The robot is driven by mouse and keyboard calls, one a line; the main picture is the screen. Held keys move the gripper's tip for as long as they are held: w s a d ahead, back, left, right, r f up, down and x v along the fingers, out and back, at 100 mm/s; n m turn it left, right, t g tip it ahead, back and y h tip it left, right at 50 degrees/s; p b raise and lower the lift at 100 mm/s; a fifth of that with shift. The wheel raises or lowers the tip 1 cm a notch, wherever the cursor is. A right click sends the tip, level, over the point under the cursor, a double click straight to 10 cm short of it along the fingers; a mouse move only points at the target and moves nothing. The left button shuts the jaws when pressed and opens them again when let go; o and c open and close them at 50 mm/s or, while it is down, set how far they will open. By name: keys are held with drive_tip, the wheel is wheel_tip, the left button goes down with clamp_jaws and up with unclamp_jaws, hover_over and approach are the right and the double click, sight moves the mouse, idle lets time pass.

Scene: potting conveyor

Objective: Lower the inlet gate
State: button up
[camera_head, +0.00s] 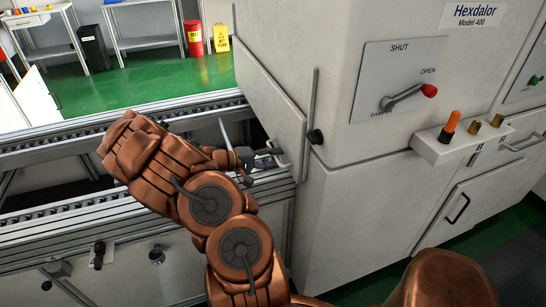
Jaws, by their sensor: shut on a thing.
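The inlet gate (268,108) is a pale grey panel on the left side of the cream Hexdalor machine. Its lower edge is above the conveyor, with a dark gap beneath. A small light handle (285,149) is at its lower near corner. My gripper (275,156) is at this handle and shut on it. The fingertips are small in view and partly hidden, so the exact grip is hard to see. My copper arm reaches over the conveyor from below.
The conveyor (60,140) with its metal rails runs from the left into the machine. The machine front has a red-knobbed damper lever (410,97) and a shelf (462,145) with an orange-handled tool. A vertical rod (312,100) stands beside the gate. Green floor lies behind.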

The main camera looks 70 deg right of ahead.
sight(285, 135)
drive_tip(key=shift+s+f, duration=0.15)
drive_tip(key=shift+f, duration=0.05)
wheel_tip(285, 135, up, 9)
drive_tip(key=p, duration=0.9)
drive_tip(key=shift+r+p, duration=0.2)
drive_tip(key=shift+p, duration=0.2)
drive_tip(key=f+b+v, duration=0.1)
drive_tip(key=b+v, duration=0.2)
drive_tip(key=v, duration=0.5)
drive_tip(key=s+a+n+t+y+b, duration=0.1)
drive_tip(key=s+a+t+y+b, duration=0.1)
drive_tip(key=a, duration=1.1)
drive_tip(key=s+a+n+t+y+b, duration=0.2)
drive_tip(key=a+t+y+b, duration=0.1)
drive_tip(key=a, duration=0.9)
drive_tip(key=shift+a+t+y+b, duration=0.4)
drive_tip(key=shift+y, duration=0.2)
drive_tip(key=shift+d+r+n, duration=0.1)
drive_tip(key=shift+n, duration=0.2)
